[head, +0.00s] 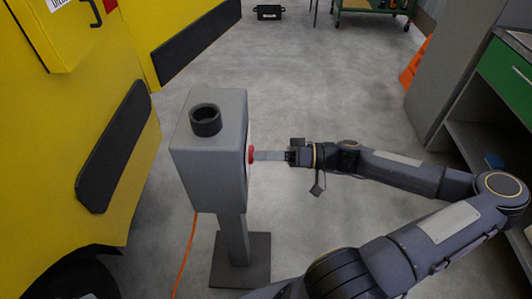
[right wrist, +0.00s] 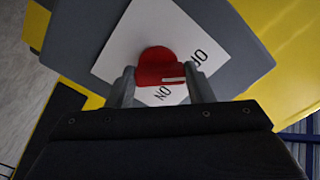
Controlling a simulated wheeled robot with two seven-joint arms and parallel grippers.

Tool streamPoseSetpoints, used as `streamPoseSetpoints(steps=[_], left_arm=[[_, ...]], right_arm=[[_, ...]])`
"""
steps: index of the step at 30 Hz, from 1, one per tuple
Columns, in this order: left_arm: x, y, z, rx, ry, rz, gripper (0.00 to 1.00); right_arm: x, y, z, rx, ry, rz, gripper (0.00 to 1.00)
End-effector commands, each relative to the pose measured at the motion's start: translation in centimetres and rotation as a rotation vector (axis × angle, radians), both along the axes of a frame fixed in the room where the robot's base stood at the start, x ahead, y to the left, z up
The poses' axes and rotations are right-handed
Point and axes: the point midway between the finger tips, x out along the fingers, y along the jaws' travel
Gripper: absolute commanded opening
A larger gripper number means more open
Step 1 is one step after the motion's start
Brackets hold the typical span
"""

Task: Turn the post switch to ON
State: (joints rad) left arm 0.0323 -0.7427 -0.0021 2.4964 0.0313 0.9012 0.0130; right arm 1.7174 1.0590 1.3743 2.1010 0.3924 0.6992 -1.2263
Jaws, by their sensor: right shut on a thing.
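The grey post switch box (head: 210,140) stands on a post beside the yellow vehicle. Its red knob (head: 251,156) is on the box's right-hand face. My right gripper (head: 262,156) reaches it from the right and is shut on the knob. In the right wrist view the red knob (right wrist: 160,66) sits between the two fingers (right wrist: 160,82), in front of a white label plate (right wrist: 128,45). A short white mark shows on the knob. My left gripper is out of view.
The yellow vehicle (head: 75,100) with black bumpers is close on the left. An orange cable (head: 187,250) runs down from the box. A green-fronted bench (head: 505,75) stands at right, with an orange sign (head: 412,68) beyond. The floor behind the post is clear.

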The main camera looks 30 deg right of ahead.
Motion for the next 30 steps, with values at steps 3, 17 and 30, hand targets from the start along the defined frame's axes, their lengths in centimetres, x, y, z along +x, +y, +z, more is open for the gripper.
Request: streamPoseSetpoints(steps=[3, 17, 30], left_arm=[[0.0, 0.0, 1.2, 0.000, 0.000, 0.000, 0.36], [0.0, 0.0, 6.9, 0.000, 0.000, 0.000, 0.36], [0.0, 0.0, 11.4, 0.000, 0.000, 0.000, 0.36]], right_arm=[[0.0, 0.0, 0.4, 0.026, 0.043, 0.001, 0.24], [0.0, 0.0, 0.7, 0.224, 0.370, 0.002, 0.24], [0.1, 0.0, 0.5, 0.443, 0.728, 0.001, 0.24]])
